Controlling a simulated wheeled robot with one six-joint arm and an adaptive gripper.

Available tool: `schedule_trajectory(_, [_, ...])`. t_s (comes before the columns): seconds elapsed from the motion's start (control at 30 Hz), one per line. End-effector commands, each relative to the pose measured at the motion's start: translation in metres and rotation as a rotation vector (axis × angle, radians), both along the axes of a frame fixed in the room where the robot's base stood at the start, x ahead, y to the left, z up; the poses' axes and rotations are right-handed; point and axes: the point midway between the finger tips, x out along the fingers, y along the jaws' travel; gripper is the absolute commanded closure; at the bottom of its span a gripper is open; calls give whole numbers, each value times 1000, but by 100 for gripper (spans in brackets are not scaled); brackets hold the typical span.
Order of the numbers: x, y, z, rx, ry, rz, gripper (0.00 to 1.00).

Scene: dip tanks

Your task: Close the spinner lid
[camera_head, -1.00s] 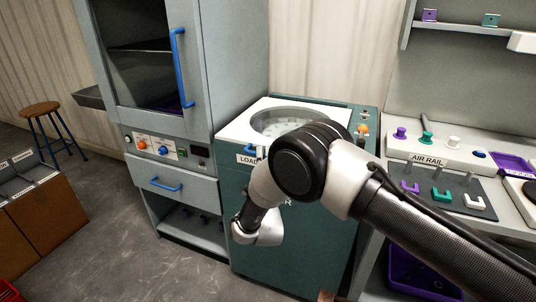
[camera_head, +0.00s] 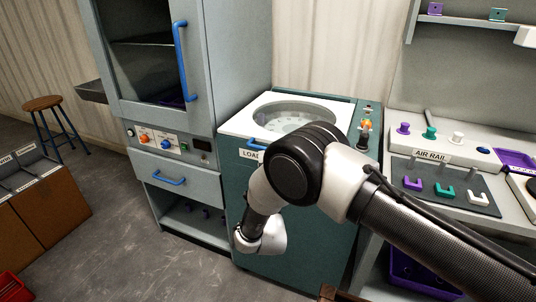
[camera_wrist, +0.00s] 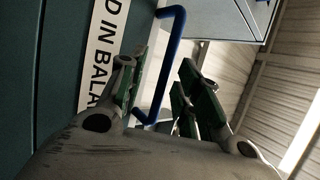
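The spinner (camera_head: 238,198) is a teal cabinet with a white top (camera_head: 238,123). A round opening or clear window (camera_head: 290,108) in the top shows a pale interior. I cannot tell how far the lid is raised. A blue handle (camera_head: 251,142) sits at the front edge, partly hidden by my arm. In the wrist view the blue handle (camera_wrist: 178,50) stands out near the white label on the teal front. My gripper (camera_wrist: 168,100) is open, its green-padded fingers apart, with part of the handle showing between them; contact is not clear. My gripper is hidden in the head view.
A grey cabinet with a blue door handle (camera_head: 183,60) and a blue drawer handle stands left of the spinner. A bench with the air rail (camera_head: 437,155) stands to the right. Brown bins (camera_head: 45,205) and a stool (camera_head: 42,104) are at the left. The floor between is clear.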

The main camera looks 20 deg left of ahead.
Motion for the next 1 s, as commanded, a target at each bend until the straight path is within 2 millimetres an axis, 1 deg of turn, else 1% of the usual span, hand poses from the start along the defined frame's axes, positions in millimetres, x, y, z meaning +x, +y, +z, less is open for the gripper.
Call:
schedule_trajectory(0.03, [-8, -2, -6, -3, 1, 2, 66])
schedule_trajectory(0.2, [-26, -11, -19, -4, 2, 2, 66])
schedule_trajectory(0.33, [-34, -15, -24, -2, 1, 1, 66])
schedule_trajectory(0.9, [-36, -16, -26, -13, -4, -7, 66])
schedule_trajectory(0.97, [-33, -13, -33, -61, 10, -21, 66])
schedule_trajectory(1.0, [-30, -8, -43, -112, 39, -24, 66])
